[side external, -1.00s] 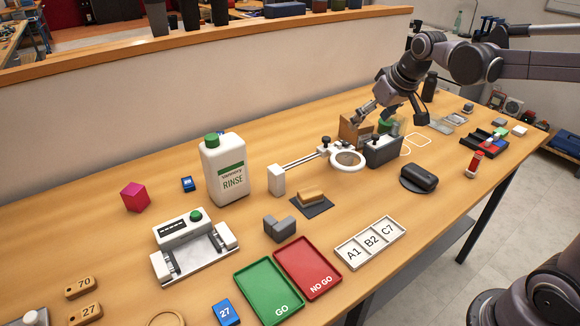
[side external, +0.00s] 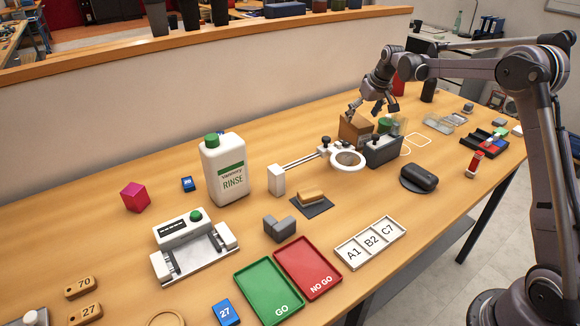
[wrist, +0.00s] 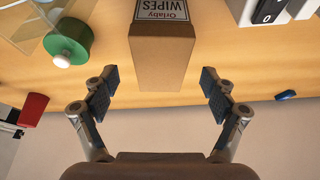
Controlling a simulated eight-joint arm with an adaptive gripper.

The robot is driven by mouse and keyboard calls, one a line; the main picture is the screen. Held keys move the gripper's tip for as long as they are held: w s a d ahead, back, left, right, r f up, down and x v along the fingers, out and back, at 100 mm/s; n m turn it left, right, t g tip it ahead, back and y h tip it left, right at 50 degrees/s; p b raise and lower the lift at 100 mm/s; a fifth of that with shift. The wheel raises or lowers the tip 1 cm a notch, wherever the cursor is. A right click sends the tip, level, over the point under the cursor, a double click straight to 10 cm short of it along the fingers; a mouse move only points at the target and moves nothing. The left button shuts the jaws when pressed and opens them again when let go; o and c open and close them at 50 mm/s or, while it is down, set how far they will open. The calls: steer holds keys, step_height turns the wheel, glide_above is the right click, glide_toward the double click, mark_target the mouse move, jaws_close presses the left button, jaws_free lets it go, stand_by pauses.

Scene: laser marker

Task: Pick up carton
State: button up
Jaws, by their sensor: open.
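The carton is a brown box (side external: 355,129) standing near the back of the table, beside a grey block. In the wrist view its label reads "Orlaby WIPES" and its plain brown side (wrist: 160,62) faces me. My gripper (side external: 371,110) hangs just above the carton in the side view, pointing down. In the wrist view my gripper (wrist: 157,92) is open, with one finger on each side of the carton's near end. Gaps show between both fingers and the box. Nothing is held. I cannot tell exactly how far down the fingers reach.
A low wall (side external: 300,75) runs behind the table.

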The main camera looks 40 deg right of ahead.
mark_target(352, 132)
steer(key=x, duration=0.8)
steer(key=shift+w+f, duration=0.1)
steer(key=shift+f, duration=0.05)
steer(key=shift+w+f, duration=0.1)
steer(key=shift+f, duration=0.15)
steer(key=shift+f, duration=0.25)
stand_by(0.3)
steer(key=shift+c, duration=0.3)
steer(key=c, duration=1.2)
